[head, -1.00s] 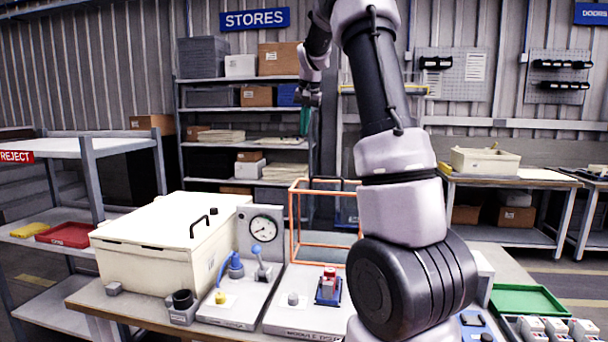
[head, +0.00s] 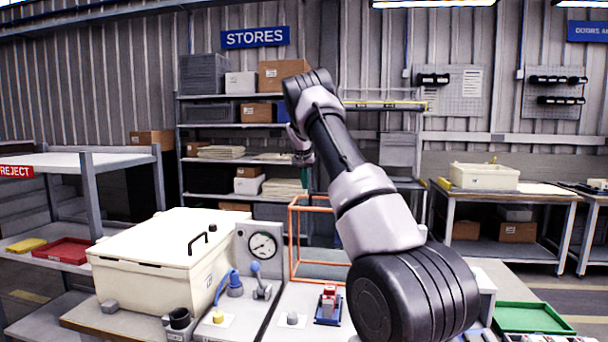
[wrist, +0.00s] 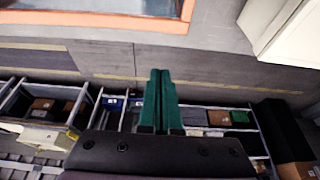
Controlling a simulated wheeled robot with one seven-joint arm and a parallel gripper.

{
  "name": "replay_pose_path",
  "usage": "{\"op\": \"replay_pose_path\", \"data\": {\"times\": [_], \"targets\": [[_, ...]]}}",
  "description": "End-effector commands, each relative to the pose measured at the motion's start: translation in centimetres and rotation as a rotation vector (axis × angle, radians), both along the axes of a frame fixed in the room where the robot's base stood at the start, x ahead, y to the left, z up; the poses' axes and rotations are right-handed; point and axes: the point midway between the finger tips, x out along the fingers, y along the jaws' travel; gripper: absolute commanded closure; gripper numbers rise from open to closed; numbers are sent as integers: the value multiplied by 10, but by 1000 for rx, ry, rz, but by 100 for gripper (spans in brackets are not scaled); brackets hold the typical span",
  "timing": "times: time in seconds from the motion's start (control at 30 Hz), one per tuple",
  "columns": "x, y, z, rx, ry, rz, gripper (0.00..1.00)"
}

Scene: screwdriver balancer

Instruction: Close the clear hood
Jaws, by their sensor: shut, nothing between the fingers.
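The clear hood shows as an orange-edged frame (head: 292,240) standing up at the back of the test plate, behind a red-topped module (head: 328,301) that sits uncovered on a blue base. My arm hides the right part of the hood. An orange edge (wrist: 100,20) at the top left of that view lies apart from the fingertips.
A cream box (head: 160,255) with a black handle and a gauge (head: 263,246) stand left of the hood. A blue lever (head: 234,284) is in front of the gauge. A green tray (head: 530,318) lies at the right. Storage shelves (head: 240,214) stand behind the bench.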

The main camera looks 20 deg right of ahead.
Motion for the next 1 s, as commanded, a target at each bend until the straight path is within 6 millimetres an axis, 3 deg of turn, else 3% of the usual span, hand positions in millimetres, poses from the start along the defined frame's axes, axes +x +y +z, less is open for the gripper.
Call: {"op": "replay_pose_path", "data": {"times": [0.1,0.4,1.0], "targets": [[4,-2,-19,0,0,1,100],[-25,16,-18,0,0,1,100],[-28,23,-14,-11,-18,0,100]]}}
